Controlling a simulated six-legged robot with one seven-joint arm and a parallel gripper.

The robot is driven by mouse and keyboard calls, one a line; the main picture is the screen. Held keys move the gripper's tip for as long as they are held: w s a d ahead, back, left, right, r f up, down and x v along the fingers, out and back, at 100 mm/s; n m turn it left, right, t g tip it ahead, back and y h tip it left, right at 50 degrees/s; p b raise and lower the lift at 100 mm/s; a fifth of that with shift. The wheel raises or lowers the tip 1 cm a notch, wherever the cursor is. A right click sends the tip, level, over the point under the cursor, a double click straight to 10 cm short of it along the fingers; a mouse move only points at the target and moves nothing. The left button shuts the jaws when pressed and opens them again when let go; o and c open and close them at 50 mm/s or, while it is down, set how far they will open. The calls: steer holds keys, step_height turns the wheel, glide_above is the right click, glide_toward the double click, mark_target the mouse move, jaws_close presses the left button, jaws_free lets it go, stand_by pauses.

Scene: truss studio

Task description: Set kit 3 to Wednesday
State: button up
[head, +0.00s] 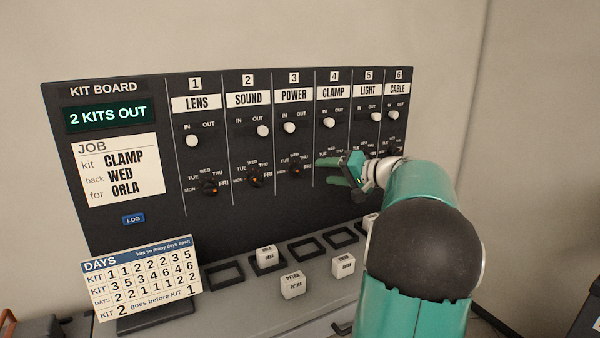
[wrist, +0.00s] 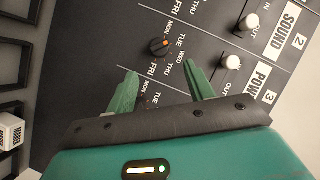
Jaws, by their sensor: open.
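The kit 3 POWER column has a dark day dial (head: 295,168) with MON to FRI printed around it and a white IN/OUT switch (head: 289,128) above. In the wrist view the POWER dial (wrist: 160,47) shows an orange mark that seems to face TUE, though the picture is too small to be sure. My gripper (head: 325,173) is open just right of the POWER dial, in front of the CLAMP column. In the wrist view its green fingertips (wrist: 162,82) are apart, with the CLAMP dial partly hidden behind the gripper. Nothing is held.
Neighbouring dials are close by, including the SOUND dial (head: 255,175). The job card (head: 122,170) reads CLAMP, back WED, for ORLA. A days card (head: 140,280) stands at lower left. White name blocks (head: 292,285) and dark square trays (head: 223,277) are on the ledge below.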

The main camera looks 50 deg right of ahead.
mark_target(300, 171)
steer(key=x, duration=0.9)
steer(key=c, duration=0.9)
